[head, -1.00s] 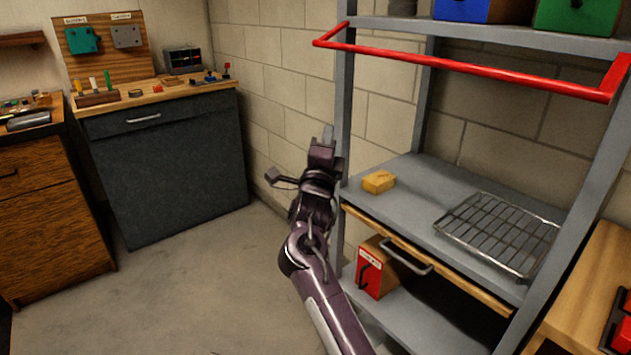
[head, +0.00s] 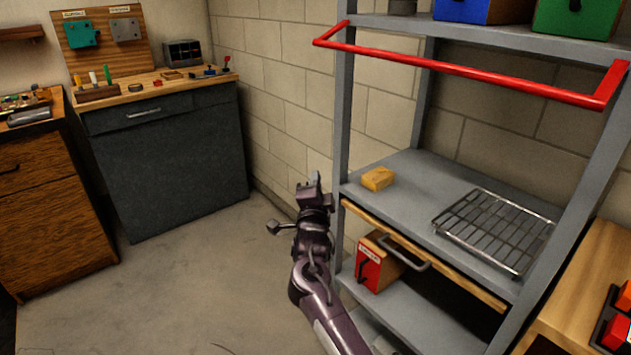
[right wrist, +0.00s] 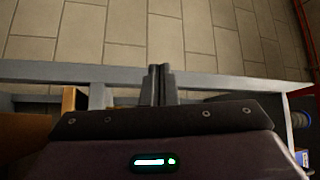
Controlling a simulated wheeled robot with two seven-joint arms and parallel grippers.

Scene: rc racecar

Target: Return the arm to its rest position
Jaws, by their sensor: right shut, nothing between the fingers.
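My right arm comes up from the bottom of the head view. My right gripper (head: 314,181) is in front of the left post of the grey metal shelf (head: 410,165), left of its middle board. In the right wrist view the two fingers of the gripper (right wrist: 158,72) are together with nothing between them. Behind them are a grey shelf bar and the block wall. My left arm is not in view.
A yellow block (head: 378,179) and a wire rack (head: 494,231) lie on the middle board. A red bar (head: 470,66) juts out above. A red-fronted box (head: 369,266) stands below. A dark cabinet (head: 170,165) stands at the back left. The floor (head: 190,285) left of my arm is clear.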

